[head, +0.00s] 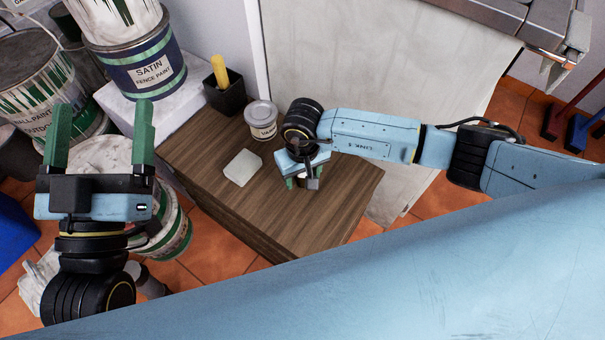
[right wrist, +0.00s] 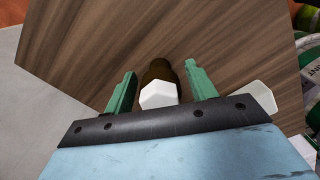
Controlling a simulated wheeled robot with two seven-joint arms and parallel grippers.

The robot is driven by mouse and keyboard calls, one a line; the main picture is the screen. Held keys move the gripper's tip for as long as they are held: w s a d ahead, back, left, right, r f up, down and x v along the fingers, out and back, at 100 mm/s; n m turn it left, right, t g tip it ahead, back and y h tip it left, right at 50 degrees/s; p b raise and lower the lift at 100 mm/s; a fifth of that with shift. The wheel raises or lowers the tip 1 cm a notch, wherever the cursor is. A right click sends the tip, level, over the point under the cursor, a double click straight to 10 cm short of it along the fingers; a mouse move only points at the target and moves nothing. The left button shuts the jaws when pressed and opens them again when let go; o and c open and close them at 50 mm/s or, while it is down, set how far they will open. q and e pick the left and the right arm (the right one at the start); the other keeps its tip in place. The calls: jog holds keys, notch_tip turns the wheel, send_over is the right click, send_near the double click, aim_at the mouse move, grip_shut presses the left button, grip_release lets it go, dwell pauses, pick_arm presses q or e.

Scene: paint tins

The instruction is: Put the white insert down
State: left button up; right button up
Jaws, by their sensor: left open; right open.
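A small white, faceted piece (right wrist: 158,95), which may be the white insert, shows between the fingers of my right gripper (right wrist: 160,69) in the right wrist view. A dark brown, rounded thing (right wrist: 159,70) shows directly behind it; I cannot tell whether the two are joined. In the head view my right gripper (head: 303,183) is low over the wooden top (head: 335,205), open, and largely hides the piece. A white block (head: 242,167) lies flat on the wooden top, left of that gripper. My left gripper (head: 103,110) is open and empty, raised at the left.
A small lidded tin (head: 261,121) and a black holder (head: 225,96) with a yellow handle stand at the back of the wooden top. Large paint tins (head: 146,72) stand at the left. The front of the wooden top is clear.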

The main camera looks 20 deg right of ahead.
jog(key=shift+c, duration=0.5)
jog(key=c, duration=1.1)
jog(key=shift+o, duration=0.2)
